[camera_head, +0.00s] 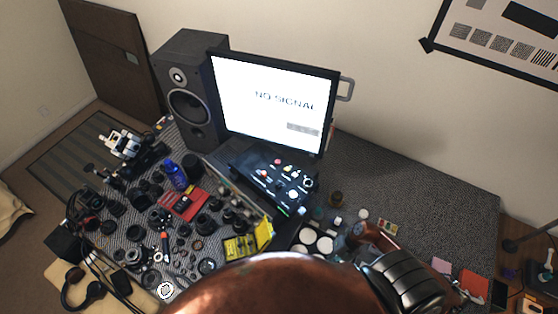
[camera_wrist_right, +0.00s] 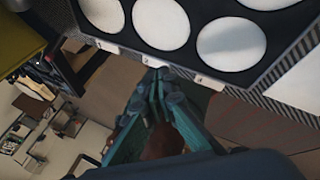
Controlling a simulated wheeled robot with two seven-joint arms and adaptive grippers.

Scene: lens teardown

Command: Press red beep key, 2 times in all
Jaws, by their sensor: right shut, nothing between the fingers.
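A dark control panel (camera_head: 247,166) with several small knobs and keys stands in front of the monitor in the head view. Small reddish spots show on it, but I cannot tell which one is the red beep key. My right arm comes in from the bottom, its copper and dark links covering the front of the table. My right gripper (camera_wrist_right: 157,78) shows in the wrist view with its teal fingers together and empty, close by the edge of a dark tray. The panel is not in the wrist view. My left gripper is not in view.
The dark tray (camera_wrist_right: 190,62) holds several white discs. A monitor (camera_head: 270,98) reading "NO SIGNAL" and a speaker (camera_head: 188,92) stand behind. Lens parts and tools crowd the left of the table. A yellow box (camera_head: 250,240) lies before the panel. The back right tabletop (camera_head: 430,190) is clear.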

